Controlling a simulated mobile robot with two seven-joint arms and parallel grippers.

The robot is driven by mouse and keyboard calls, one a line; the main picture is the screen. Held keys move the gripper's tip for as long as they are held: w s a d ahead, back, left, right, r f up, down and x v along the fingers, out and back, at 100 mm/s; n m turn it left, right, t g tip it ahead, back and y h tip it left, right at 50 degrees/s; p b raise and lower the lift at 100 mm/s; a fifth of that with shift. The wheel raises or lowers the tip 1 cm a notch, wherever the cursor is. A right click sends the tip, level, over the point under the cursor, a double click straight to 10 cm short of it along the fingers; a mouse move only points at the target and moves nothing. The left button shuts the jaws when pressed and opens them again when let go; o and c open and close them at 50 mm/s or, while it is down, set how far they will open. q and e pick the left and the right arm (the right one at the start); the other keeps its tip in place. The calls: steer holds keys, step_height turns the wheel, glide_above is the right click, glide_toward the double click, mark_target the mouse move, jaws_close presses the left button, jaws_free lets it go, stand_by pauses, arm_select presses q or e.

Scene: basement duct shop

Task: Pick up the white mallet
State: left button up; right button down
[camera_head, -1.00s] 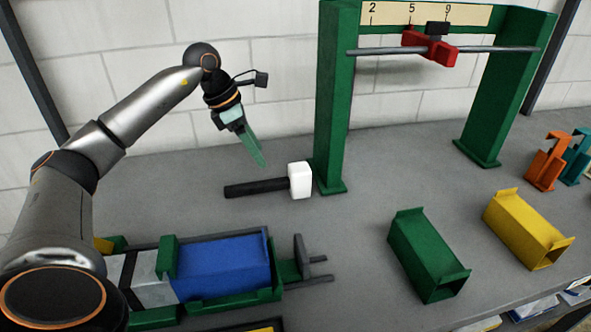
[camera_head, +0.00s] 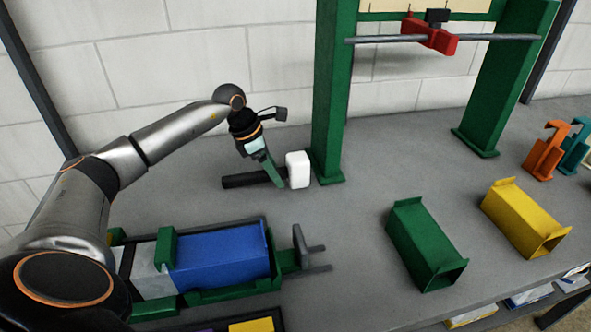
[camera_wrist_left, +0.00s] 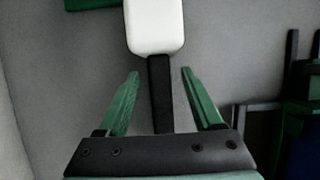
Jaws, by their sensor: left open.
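The white mallet lies on the grey bench, with its white head (camera_head: 298,170) beside the foot of the green frame and its black handle (camera_head: 240,181) pointing left. My left gripper (camera_head: 277,182) is over the handle, close to the head. In the left wrist view the open green fingers (camera_wrist_left: 160,78) stand on either side of the black handle (camera_wrist_left: 160,95), with gaps on both sides. The white head (camera_wrist_left: 155,25) is just beyond the fingertips. My right gripper is not in view.
A green frame (camera_head: 333,100) with a rod and red slider (camera_head: 430,36) stands just right of the mallet. A blue block (camera_head: 222,256) in a green fixture lies in front. Green (camera_head: 425,245) and yellow (camera_head: 525,220) ducts lie to the right.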

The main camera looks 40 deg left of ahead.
arm_select(q)
steer(key=shift+w+d+f, duration=0.15)
steer(key=shift+w+f, duration=0.05)
steer(key=shift+f, duration=0.35)
jaws_close()
steer(key=shift+r, duration=0.1)
stand_by(0.4)
